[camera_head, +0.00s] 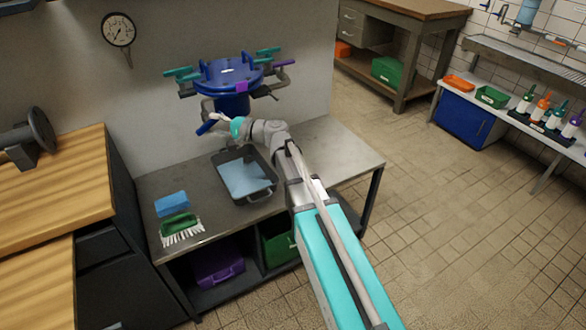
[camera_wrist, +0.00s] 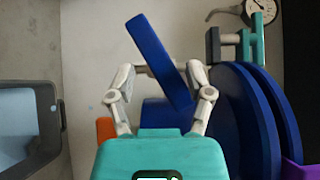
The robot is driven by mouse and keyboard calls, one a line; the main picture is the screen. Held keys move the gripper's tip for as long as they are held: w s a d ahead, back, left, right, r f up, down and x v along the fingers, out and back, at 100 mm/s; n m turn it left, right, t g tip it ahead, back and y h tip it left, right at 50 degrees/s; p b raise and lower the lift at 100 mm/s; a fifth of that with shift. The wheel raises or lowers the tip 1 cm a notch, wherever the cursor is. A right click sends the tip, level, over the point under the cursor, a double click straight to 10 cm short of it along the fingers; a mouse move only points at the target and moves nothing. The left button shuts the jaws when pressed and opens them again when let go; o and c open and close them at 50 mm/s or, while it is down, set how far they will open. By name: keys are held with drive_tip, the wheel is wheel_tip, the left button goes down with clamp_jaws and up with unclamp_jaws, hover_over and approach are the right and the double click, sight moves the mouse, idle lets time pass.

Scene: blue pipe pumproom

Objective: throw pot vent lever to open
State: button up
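The blue pot (camera_head: 231,101) is mounted at the grey wall above the metal bench, with teal clamps around its round lid (camera_head: 230,74). A blue lever (camera_head: 206,127) sticks out at the pot's lower left; in the wrist view the lever (camera_wrist: 160,62) is a tilted flat bar, upper end to the left. My gripper (camera_head: 219,118) is at this lever. In the wrist view my gripper (camera_wrist: 161,70) has its fingers apart, one each side of the lever. The right finger looks close to it; contact cannot be told. The pot (camera_wrist: 225,125) fills the right side there.
A dark tray (camera_head: 246,198) lies on the bench below my arm, with a blue sponge (camera_head: 172,204) and a green brush (camera_head: 181,229) to its left. A gauge (camera_head: 119,30) hangs on the wall. The bench's right end is clear.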

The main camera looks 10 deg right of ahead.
drive_tip(key=v, duration=1.2)
drive_tip(key=s+f+n+g+h+p, duration=0.2)
drive_tip(key=s+n+g+h+p, duration=0.2)
drive_tip(key=s+g+h+p, duration=0.4)
drive_tip(key=s+d+r+n+h+p, duration=0.1)
drive_tip(key=s+d+h+p, duration=0.5)
drive_tip(key=p, duration=0.4)
drive_tip(key=shift+s+d+r+n, duration=0.35)
drive_tip(key=shift+s+d, duration=0.45)
drive_tip(key=shift+s, duration=0.45)
drive_tip(key=shift+s+d+f+g+h, duration=0.1)
drive_tip(key=shift+s+d+g+h, duration=0.1)
drive_tip(key=shift+s+d+h, duration=0.35)
drive_tip(key=shift+s+d+f+g+h, duration=0.1)
drive_tip(key=shift+s+d+g+h, duration=0.1)
drive_tip(key=shift+s+d+h, duration=0.3)
